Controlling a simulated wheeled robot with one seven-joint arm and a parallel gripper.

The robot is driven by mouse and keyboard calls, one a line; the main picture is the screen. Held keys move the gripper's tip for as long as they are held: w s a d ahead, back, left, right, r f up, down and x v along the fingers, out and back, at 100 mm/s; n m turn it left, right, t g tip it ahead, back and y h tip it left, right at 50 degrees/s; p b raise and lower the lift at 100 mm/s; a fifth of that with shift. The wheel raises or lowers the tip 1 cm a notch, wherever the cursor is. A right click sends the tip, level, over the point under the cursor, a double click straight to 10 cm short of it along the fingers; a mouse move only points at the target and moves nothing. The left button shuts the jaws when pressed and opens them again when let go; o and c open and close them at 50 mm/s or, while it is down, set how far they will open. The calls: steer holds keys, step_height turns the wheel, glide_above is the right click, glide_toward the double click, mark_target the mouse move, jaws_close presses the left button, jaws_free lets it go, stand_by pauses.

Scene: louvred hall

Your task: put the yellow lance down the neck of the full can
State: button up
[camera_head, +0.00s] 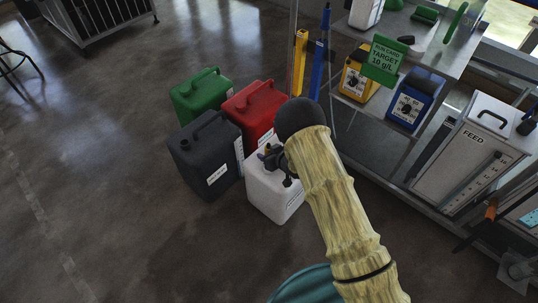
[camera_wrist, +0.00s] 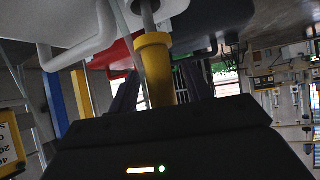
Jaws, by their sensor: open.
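The yellow lance (camera_wrist: 155,70) shows in the wrist view as a yellow grip with a grey rod. The rod runs up the picture to the white can (camera_wrist: 80,22), apparently at its neck; the exact entry is cut off. In the head view the white can (camera_head: 267,190) stands on the floor, partly behind my arm. My gripper (camera_head: 271,154) is above its top. In the wrist view my gripper (camera_wrist: 160,92) is open, with dark fingers on both sides of the yellow grip. I cannot tell the can's fill level.
Black (camera_head: 207,150), red (camera_head: 255,108) and green (camera_head: 198,95) cans stand close behind and left of the white can. A yellow upright tube (camera_head: 300,55) and a blue one (camera_head: 317,72) stand by the shelf rack (camera_head: 385,125).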

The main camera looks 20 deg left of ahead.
stand_by(0.5)
jaws_close()
stand_by(1.3)
